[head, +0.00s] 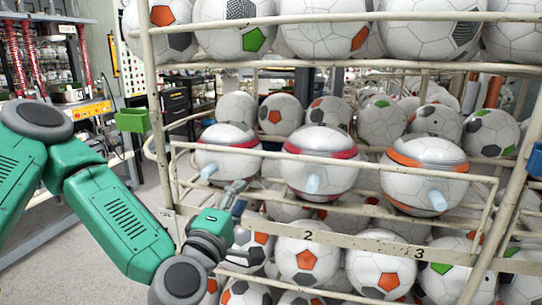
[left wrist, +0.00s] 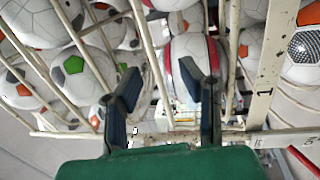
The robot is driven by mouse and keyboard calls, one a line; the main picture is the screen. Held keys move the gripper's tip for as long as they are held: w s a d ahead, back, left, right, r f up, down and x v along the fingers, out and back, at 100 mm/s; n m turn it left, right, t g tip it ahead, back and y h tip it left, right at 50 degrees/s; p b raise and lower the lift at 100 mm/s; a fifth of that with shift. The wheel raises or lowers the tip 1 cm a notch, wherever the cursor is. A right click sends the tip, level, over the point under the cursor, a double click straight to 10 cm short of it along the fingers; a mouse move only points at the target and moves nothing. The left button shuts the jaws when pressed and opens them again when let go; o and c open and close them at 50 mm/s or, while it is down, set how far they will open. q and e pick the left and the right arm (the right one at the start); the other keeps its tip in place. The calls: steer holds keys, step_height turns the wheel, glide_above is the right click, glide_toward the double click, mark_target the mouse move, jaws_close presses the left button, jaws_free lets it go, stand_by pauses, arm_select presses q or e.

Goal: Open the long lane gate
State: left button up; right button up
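The long lane gate (head: 335,161) looks like the cream tube frame across the front of the middle row of the rack. It stands upright in front of three banded balls. My left gripper (head: 232,193) is near the gate's lower left part, with its fingers pointing up toward it. In the left wrist view the two dark fingers (left wrist: 161,78) are spread apart. A cream tube passes between them in the picture; I cannot tell whether they touch it. My right gripper is not in view.
Balls with red (head: 320,180) and orange (head: 425,180) bands sit behind the gate, with pale blue pegs (head: 438,200) in front. A numbered strip (head: 350,242) runs below. Balls fill the rows above and below. Clear floor (head: 60,262) lies at left.

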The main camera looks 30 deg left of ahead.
mark_target(260, 155)
arm_select(q)
steer(key=shift+n+y, duration=0.4)
steer(key=x, duration=0.4)
steer(key=r+x, duration=0.1)
steer(key=x, duration=0.8)
steer(key=shift+w+a+r, duration=0.1)
steer(key=shift+a+r, duration=0.2)
steer(key=shift+r, duration=0.15)
steer(key=shift+w+d+r, duration=0.2)
steer(key=shift+w+d, duration=0.1)
steer(key=shift+d, duration=0.15)
steer(key=shift+a+f, duration=0.1)
steer(key=shift+a, duration=0.25)
jaws_close()
steer(key=shift+a+f, duration=0.1)
